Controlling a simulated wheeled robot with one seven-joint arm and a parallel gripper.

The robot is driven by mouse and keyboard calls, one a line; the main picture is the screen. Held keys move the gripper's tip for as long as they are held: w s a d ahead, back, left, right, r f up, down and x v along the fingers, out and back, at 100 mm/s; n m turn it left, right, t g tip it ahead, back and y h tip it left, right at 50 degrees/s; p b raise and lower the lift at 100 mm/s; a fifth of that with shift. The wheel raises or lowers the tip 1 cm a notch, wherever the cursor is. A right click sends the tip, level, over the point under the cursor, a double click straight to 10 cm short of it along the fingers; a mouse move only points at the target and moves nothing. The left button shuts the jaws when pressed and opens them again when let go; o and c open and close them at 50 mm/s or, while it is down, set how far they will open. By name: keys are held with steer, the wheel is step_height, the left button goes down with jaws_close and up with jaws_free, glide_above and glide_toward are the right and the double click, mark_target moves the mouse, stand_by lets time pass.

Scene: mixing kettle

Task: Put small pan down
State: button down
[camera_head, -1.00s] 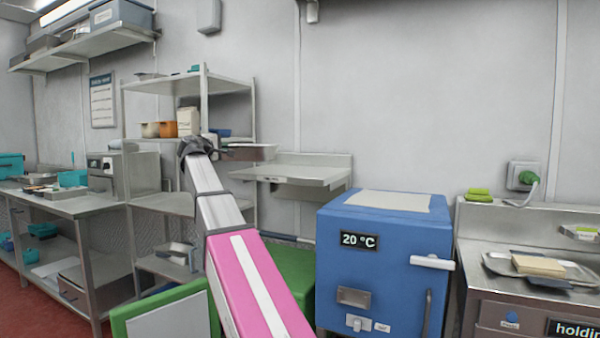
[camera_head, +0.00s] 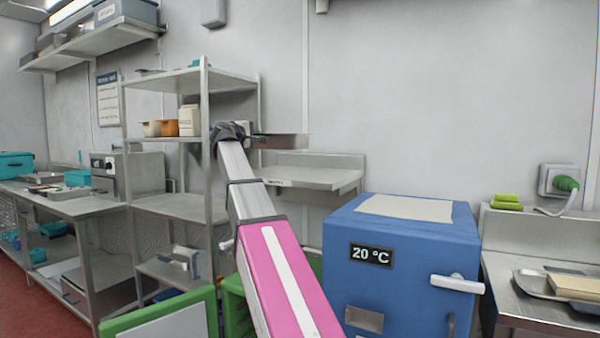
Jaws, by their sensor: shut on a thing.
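The small pan (camera_head: 282,141) is a shallow metal pan seen nearly edge-on, held out to the right of my gripper (camera_head: 244,137). My gripper is shut on the pan, at its left end; the fingertips are small and partly hidden by my wrist. The pan appears level. In the picture it lies just above the back edge of a small steel wall shelf (camera_head: 315,178); a gap of grey wall shows between them. How far the pan is from the shelf in depth I cannot tell.
A steel rack (camera_head: 207,105) with containers stands left of my gripper. A blue 20 °C box (camera_head: 400,250) with a pale sheet (camera_head: 405,208) on top stands at right. A steel counter with a tray (camera_head: 545,283) is far right. The wall shelf looks mostly bare.

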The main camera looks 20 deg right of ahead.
steer(key=d+f, duration=0.2)
steer(key=d, duration=0.1)
steer(key=w+d+f, duration=0.1)
steer(key=d+f, duration=0.1)
steer(key=d, duration=0.2)
steer(key=w+d+f, duration=0.1)
steer(key=d+f, duration=0.2)
steer(key=d, duration=0.1)
steer(key=shift+d, duration=0.25)
steer(key=shift+f, duration=2.05)
steer(key=c, duration=1.2)
jaws_free()
steer(key=shift+c, duration=0.2)
